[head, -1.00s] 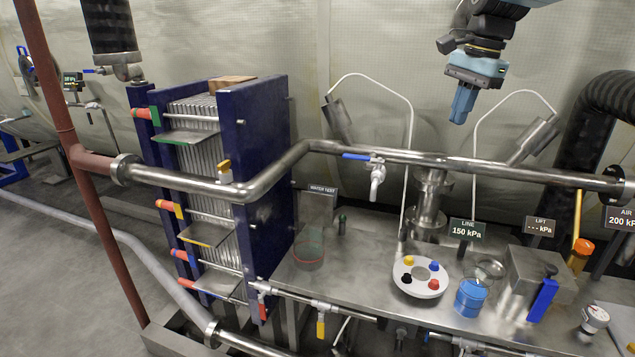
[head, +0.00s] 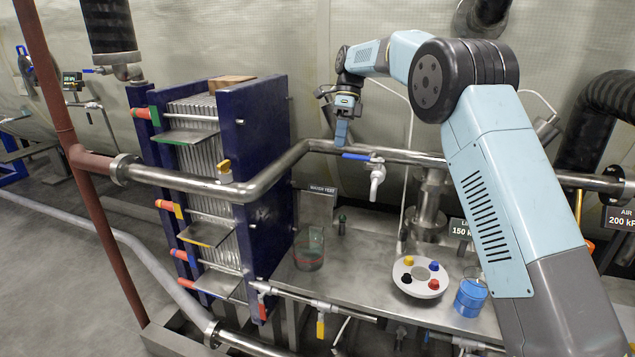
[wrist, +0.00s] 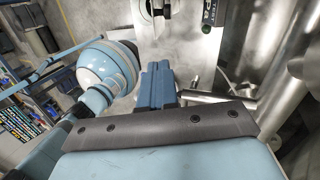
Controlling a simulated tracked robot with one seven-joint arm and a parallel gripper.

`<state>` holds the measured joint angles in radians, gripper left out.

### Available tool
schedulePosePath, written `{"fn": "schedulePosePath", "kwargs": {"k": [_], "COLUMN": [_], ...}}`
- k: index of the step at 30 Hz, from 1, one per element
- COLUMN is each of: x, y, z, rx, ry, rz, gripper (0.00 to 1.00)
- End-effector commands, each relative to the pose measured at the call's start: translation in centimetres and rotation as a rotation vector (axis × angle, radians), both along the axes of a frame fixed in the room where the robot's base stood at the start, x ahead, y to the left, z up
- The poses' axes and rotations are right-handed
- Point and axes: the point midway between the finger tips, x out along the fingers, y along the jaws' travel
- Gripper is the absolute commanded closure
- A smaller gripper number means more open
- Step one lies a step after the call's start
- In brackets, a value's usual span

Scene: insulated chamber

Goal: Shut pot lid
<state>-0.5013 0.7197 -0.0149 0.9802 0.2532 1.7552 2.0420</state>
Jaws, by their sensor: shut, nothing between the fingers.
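A small blue pot (head: 470,298) stands on the steel bench beside a white disc. A clear round piece at its back right, which looks like a raised lid (head: 474,272), is mostly hidden by my arm in the head view. I cannot tell its exact angle. My gripper (head: 341,134) points down, shut and empty, high near the bent steel pipe and well left of the pot. In the wrist view its blue fingers (wrist: 156,86) are together with nothing between them. I cannot make out the pot in the wrist view.
A horizontal steel pipe (head: 285,165) with a blue-handled valve (head: 357,156) crosses above the bench. The white disc (head: 408,290) carries several coloured knobs. A clear beaker (head: 309,252) stands at the bench's left, near the blue plate stack (head: 262,170). Bare bench (head: 350,270) lies between beaker and disc.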

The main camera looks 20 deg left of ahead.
Motion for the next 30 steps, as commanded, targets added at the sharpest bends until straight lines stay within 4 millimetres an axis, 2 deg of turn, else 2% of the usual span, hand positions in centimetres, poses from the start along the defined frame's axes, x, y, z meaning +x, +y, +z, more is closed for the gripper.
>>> {"fn": "schedulePosePath", "kwargs": {"k": [3, 9, 17, 30], "x": [0.2, 0.2, -0.7, -3.5], "y": [2.1, 3.7, 4.0, 4.2], "z": [-1.9, -3.4, -5.1, -11.0], "rx": [-0.036, -0.070, -0.075, -0.074], "ry": [0.035, 0.064, 0.069, 0.066], "rz": [-0.042, -0.082, -0.086, -0.085], "gripper": [1.00, 1.00, 1.00, 1.00]}}
